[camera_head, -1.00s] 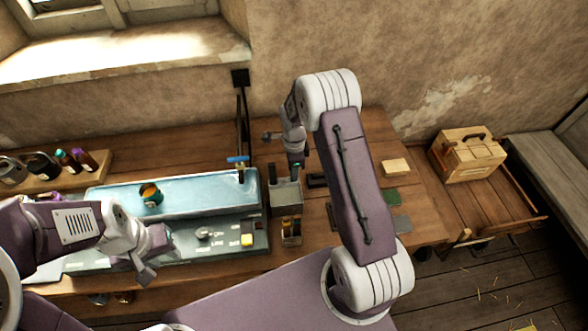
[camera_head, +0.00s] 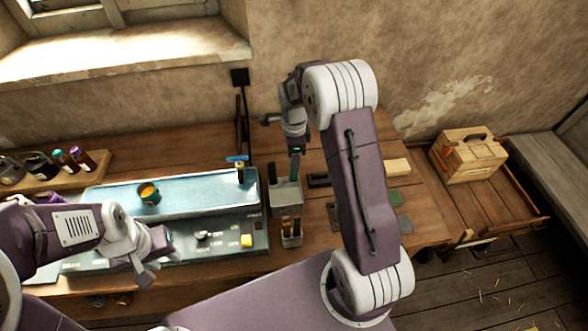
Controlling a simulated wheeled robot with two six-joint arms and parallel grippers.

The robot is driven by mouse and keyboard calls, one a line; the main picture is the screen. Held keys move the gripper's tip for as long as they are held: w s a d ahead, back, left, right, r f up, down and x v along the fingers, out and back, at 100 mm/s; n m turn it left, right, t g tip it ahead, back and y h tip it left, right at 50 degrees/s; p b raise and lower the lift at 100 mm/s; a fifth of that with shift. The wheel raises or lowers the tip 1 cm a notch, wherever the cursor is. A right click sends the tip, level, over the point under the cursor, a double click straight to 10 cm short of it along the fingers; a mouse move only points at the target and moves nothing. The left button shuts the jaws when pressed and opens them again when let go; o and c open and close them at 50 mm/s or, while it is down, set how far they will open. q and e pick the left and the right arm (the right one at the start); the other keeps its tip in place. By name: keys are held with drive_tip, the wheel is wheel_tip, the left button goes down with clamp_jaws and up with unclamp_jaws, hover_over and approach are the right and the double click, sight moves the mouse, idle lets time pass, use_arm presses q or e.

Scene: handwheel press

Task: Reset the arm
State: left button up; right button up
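My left gripper (camera_head: 152,266) hangs over the front of the pale blue machine (camera_head: 215,191), near its control panel (camera_head: 218,241). Its fingers are small and partly turned away, so I cannot tell how far apart they are. My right arm rises from the lower right and bends over the bench. My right gripper (camera_head: 296,151) points down just above a grey open holder (camera_head: 286,190). A slim teal piece shows just below its tip, and I cannot tell whether it is gripped. A dark green cup with orange contents (camera_head: 149,193) is on the machine's blue top.
A small compartmented holder (camera_head: 291,232) stands right of the panel. A rack of bottles (camera_head: 74,160) is at the back left. A pale block (camera_head: 397,167) lies on the right of the bench. A wooden box (camera_head: 468,156) stands further right.

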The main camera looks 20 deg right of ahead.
drive_tip(key=shift+r, duration=1.45)
